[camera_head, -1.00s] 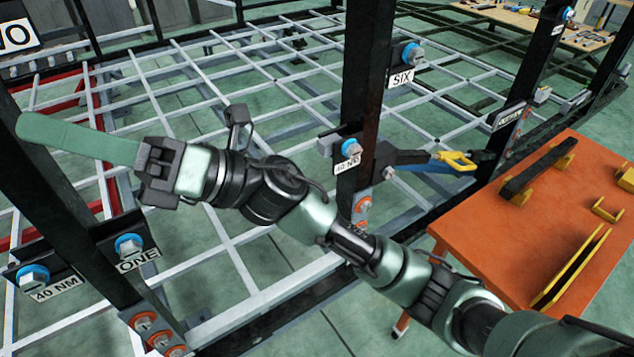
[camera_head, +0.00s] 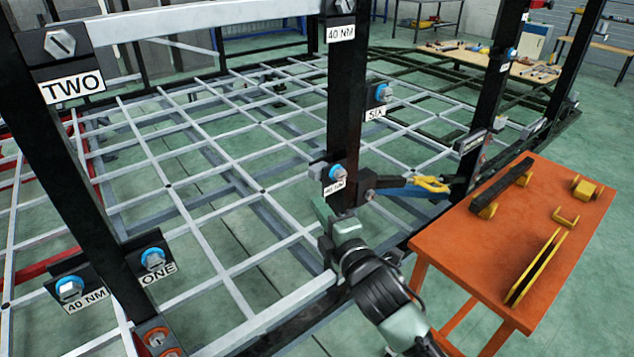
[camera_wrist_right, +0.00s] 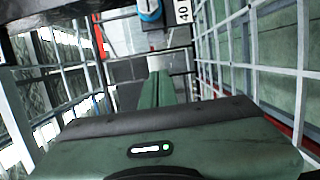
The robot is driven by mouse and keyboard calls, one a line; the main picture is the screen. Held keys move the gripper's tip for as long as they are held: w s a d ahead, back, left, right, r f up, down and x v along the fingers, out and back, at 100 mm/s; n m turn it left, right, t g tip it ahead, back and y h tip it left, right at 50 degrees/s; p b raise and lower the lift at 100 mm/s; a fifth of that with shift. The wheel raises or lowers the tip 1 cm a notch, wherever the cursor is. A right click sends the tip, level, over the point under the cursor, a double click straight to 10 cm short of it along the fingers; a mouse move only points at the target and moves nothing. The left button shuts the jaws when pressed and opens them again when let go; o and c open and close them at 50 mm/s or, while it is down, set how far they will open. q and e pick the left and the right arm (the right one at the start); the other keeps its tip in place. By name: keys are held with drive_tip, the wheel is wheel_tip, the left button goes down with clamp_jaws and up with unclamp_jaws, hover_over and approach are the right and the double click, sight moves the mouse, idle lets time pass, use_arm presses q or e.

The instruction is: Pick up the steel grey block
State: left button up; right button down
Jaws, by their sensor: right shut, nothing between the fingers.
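My right gripper (camera_head: 322,210) is shut and empty, low beside the middle black post (camera_head: 343,110). In the right wrist view its green fingers (camera_wrist_right: 158,88) lie together, pointing at a pale grey piece (camera_wrist_right: 170,63) under a blue-ringed bolt (camera_wrist_right: 149,10). I cannot tell whether they touch it. A small grey block (camera_head: 317,171) sits at the post's left side, by the blue-ringed bolt (camera_head: 337,173) and its label. I cannot tell for certain whether this is the steel grey block. My left gripper is out of view.
An orange table (camera_head: 455,245) at the right carries black and yellow parts. The pale chassis grid (camera_head: 190,170) spreads left and behind. The left post (camera_head: 75,190) bears signs TWO and ONE.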

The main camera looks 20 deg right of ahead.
sight(317, 176)
drive_tip(key=w+d+p, duration=0.1)
drive_tip(key=w+p, duration=0.1)
drive_tip(key=w, duration=0.6)
drive_tip(key=shift+d, duration=0.4)
drive_tip(key=shift+r, duration=0.1)
drive_tip(key=shift+w+d, duration=0.75)
drive_tip(key=shift+w, duration=0.1)
